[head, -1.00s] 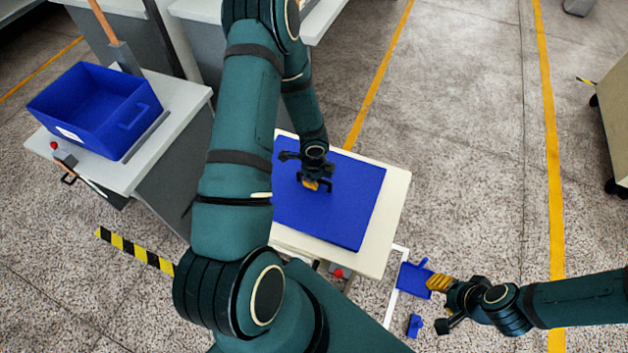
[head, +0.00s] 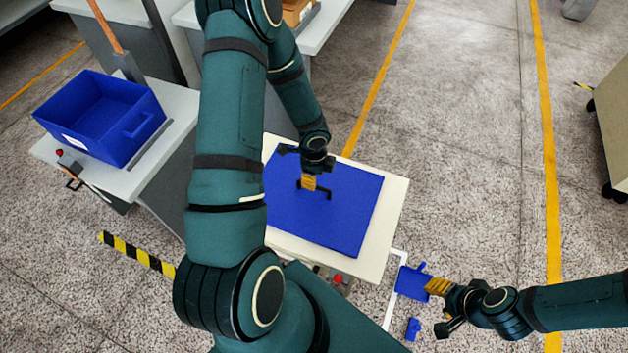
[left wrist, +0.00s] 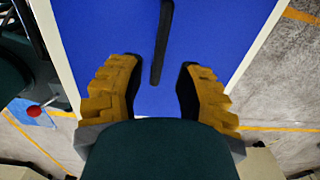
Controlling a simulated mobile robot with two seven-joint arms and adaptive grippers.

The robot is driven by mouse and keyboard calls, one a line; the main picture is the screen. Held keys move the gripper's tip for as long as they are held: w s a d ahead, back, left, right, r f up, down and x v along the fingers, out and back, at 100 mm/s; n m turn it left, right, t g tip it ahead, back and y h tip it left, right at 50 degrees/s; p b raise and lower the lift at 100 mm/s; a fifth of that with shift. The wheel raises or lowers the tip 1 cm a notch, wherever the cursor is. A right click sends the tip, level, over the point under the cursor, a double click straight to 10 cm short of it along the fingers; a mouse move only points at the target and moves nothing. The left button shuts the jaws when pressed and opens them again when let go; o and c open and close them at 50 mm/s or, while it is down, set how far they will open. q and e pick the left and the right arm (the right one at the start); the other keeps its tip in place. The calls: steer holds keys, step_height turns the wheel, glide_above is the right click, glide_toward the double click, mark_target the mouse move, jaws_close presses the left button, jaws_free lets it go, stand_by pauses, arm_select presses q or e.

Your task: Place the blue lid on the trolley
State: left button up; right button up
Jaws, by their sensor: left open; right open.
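The blue lid (head: 345,215) is a flat square panel lying on a cream-topped stand (head: 396,205). It fills much of the left wrist view (left wrist: 215,40). Its black bar handle (head: 327,192) runs lengthwise in the left wrist view (left wrist: 161,45). My left gripper (head: 309,184) is over the handle, with its yellow fingers (left wrist: 155,90) apart and the handle's near end between them, with gaps on both sides. My right gripper (head: 430,286) is open at the lower right, away from the lid. I cannot tell whether the cream-topped stand is the trolley.
A blue open box (head: 105,120) sits on a grey-white bench at the left. Small blue parts (head: 411,282) show low beside my right gripper. A beige wheeled unit (head: 612,135) stands at the right edge. The floor between it and the stand is clear.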

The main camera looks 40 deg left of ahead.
arm_select(q)
step_height(320, 180, up, 5)
steer(key=p, duration=0.1)
steer(key=s+d+f+n+h, duration=0.1)
steer(key=s+d+n+h, duration=0.1)
steer(key=d+n, duration=0.6)
steer(key=s+d+n+t+h, duration=0.1)
steer(key=s+d+n, duration=0.4)
steer(key=d, duration=1.1)
steer(key=n, duration=0.3)
steer(key=shift+d+f+h, duration=0.15)
steer(key=shift+f+h, duration=0.25)
arm_select(e)
steer(key=shift+r, duration=0.95)
